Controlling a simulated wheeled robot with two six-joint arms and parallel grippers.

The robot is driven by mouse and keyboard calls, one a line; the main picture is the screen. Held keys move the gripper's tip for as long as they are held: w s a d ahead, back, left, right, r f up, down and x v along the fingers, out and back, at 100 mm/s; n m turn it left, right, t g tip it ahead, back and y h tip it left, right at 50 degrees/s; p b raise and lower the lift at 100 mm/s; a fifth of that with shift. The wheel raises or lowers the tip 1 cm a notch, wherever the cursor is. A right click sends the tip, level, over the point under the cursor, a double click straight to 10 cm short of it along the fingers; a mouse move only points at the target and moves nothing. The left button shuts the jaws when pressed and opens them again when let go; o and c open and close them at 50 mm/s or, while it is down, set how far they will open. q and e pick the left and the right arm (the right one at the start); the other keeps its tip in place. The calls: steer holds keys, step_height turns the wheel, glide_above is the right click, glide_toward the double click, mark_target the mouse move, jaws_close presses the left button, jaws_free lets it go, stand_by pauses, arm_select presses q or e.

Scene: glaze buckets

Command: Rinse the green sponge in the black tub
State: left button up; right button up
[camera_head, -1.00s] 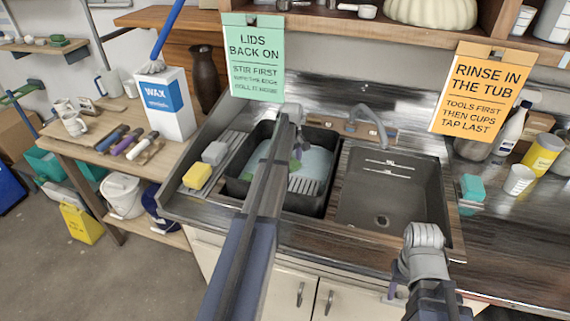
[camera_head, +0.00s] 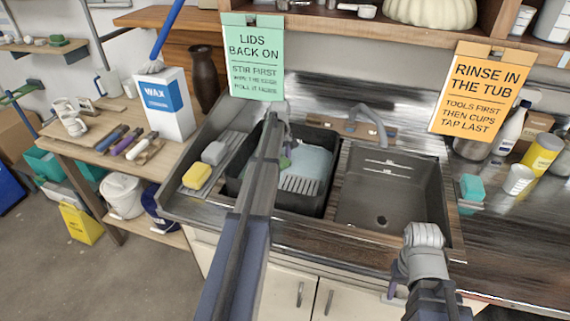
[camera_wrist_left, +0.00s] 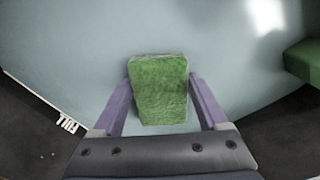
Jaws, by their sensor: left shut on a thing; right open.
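The green sponge (camera_wrist_left: 158,88) is between the two purple fingers of my left gripper (camera_wrist_left: 160,98), which is shut on it. In the left wrist view it is above or at the pale blue water; I cannot tell whether it touches. In the head view my left arm reaches over the black tub (camera_head: 322,196) and hides most of the gripper; a bit of green (camera_head: 285,162) shows beside it. The tub stands in the left part of the sink and holds pale blue water (camera_head: 313,160). My right gripper (camera_head: 396,278) is open, low in front of the right basin, partly hidden by its arm.
A yellow sponge (camera_head: 197,176) and a grey block (camera_head: 214,152) lie on the drainer left of the tub. The right basin (camera_head: 385,195) is empty, below a tap (camera_head: 370,122). A teal block (camera_head: 472,187) and a white cup (camera_head: 518,179) stand at right. Another green thing (camera_wrist_left: 304,60) edges the wrist view.

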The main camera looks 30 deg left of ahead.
arm_select(q)
steer(key=shift+d, duration=0.1)
steer(key=d, duration=0.2)
steer(key=w+d, duration=0.1)
steer(key=d, duration=0.1)
steer(key=shift+d, duration=0.1)
stand_by(0.3)
steer(key=shift+s+a, duration=0.25)
steer(key=shift+a, duration=0.85)
steer(key=shift+s+a, duration=0.25)
steer(key=shift+a, duration=0.85)
steer(key=shift+d, duration=0.15)
steer(key=d, duration=0.2)
steer(key=w+d, duration=0.1)
steer(key=d, duration=0.1)
